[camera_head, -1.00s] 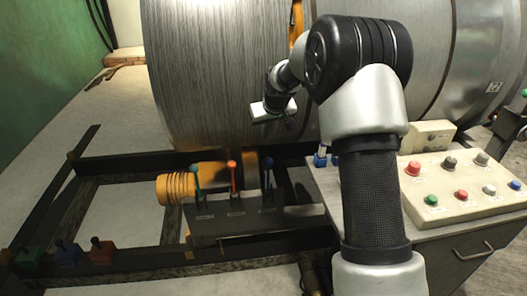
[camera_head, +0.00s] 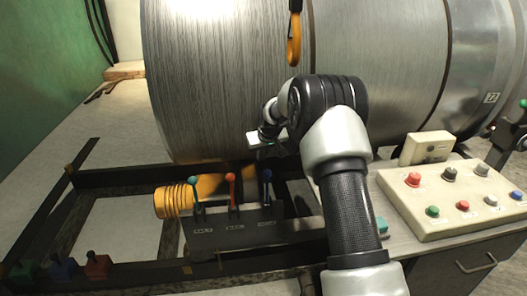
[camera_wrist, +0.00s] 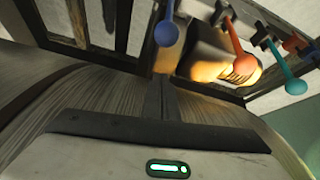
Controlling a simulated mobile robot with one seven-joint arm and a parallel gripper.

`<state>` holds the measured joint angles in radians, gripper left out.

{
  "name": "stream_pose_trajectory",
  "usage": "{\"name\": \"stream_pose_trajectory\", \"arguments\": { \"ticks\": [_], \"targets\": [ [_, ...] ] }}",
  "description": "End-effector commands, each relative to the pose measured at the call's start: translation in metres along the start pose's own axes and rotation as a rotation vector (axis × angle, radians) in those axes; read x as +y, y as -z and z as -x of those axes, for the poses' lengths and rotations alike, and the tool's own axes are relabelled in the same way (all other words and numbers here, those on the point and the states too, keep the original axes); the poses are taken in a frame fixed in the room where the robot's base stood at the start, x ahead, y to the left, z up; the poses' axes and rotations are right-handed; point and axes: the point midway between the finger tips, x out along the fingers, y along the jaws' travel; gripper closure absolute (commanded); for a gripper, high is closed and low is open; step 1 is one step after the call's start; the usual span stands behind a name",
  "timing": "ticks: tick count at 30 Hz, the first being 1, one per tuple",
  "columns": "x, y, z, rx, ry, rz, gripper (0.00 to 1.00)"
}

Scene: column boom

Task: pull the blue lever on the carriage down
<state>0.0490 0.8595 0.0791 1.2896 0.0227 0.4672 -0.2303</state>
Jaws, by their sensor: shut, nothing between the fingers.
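The blue lever (camera_head: 266,177) stands upright at the right end of a dark lever block (camera_head: 240,236) on the carriage, with a ball-topped handle. Its blue ball (camera_wrist: 166,33) shows at the upper middle of the wrist view. My gripper (camera_head: 282,150) is shut and empty, above the blue lever and slightly to its right in the head view. In the wrist view its closed fingers (camera_wrist: 160,85) point toward the blue ball, with no contact visible. A red lever (camera_head: 231,178) and a teal lever (camera_head: 195,182) stand to the left of the blue one.
A large metal drum (camera_head: 220,80) rises behind the levers. A yellow ribbed cylinder (camera_head: 175,201) lies beside the teal lever. A button panel (camera_head: 450,203) is at the right. A yellow hook (camera_head: 294,40) hangs above my arm. Small coloured boxes (camera_head: 62,270) sit at lower left.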

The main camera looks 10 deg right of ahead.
Motion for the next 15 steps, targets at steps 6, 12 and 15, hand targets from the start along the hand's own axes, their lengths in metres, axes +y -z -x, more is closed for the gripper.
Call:
{"name": "stream_pose_trajectory", "arguments": {
  "ticks": [6,12,15],
  "targets": [
    [0.000,-0.020,-0.001,-0.001,0.000,-0.001,1.00],
    [0.000,-0.035,0.005,0.000,0.000,-0.001,1.00],
    [0.000,-0.038,0.006,0.000,0.000,0.000,1.00]
  ]
}}
